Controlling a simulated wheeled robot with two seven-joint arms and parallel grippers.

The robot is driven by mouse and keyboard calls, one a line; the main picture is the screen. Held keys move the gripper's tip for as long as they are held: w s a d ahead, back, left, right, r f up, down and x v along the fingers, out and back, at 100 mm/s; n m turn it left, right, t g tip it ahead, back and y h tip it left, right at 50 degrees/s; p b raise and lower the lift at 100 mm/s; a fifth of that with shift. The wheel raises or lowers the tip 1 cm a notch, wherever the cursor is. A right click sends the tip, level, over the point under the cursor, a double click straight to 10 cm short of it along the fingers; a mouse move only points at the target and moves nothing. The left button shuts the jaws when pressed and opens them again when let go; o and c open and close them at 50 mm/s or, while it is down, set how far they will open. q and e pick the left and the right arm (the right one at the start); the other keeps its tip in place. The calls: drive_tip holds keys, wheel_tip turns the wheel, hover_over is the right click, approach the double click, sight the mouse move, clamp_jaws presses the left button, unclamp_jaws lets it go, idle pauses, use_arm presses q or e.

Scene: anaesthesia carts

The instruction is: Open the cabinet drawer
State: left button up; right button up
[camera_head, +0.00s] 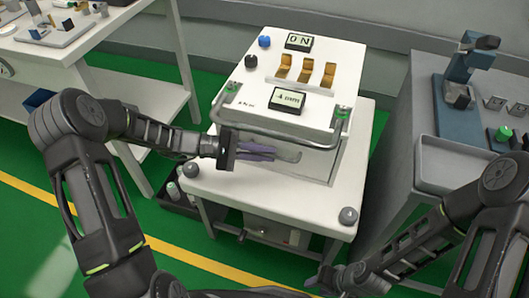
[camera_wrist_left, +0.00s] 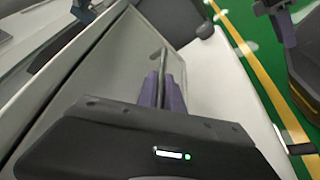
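The white cabinet (camera_head: 330,62) stands on a white cart. My left gripper (camera_head: 272,153) has purple fingers pointing right along this front, close below the bar. In the left wrist view the fingers (camera_wrist_left: 163,82) are close together, with a thin grey bar-like shape between them. Whether they touch or grip the handle is unclear. My right gripper (camera_head: 325,280) is low at the bottom, apart from the cabinet; its fingers are hard to make out.
The cart top (camera_head: 215,185) has dark round corner knobs (camera_head: 348,215). A white table (camera_head: 130,15) with small parts stands at the left. A grey bench (camera_head: 430,150) with a blue device (camera_head: 455,110) stands at the right. Green floor lies in front.

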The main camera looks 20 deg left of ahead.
use_arm(q)
clamp_jaws()
idle(1.0)
drive_tip(key=shift+s, duration=0.1)
